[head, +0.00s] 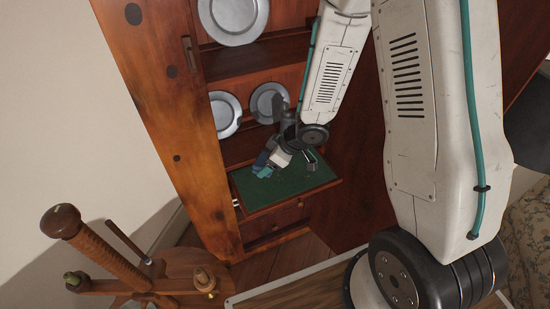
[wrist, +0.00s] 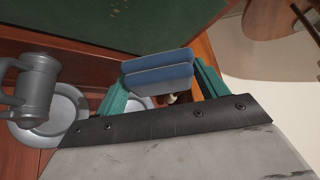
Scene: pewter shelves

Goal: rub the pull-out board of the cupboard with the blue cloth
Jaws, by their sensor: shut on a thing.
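The pull-out board (head: 305,188) has a green top and a wooden rim, and it sticks out from the cupboard (head: 165,90). My gripper (head: 264,166) is over its left part. In the wrist view, my gripper (wrist: 160,84) has teal fingers on either side of the folded blue cloth (wrist: 158,74) and is shut on it. The cloth shows only as a small dark blue patch in the head view (head: 261,158). The board's green top (wrist: 70,20) fills the upper wrist view, with small brown specks near the top edge. I cannot tell whether the cloth touches the board.
Pewter plates (head: 233,18) stand on the shelves above the board. A pewter tankard (wrist: 36,88) and a plate (wrist: 72,110) show at left in the wrist view. A wooden spinning-wheel-like stand (head: 95,245) is at lower left. A wooden-topped table (head: 290,290) edges the bottom.

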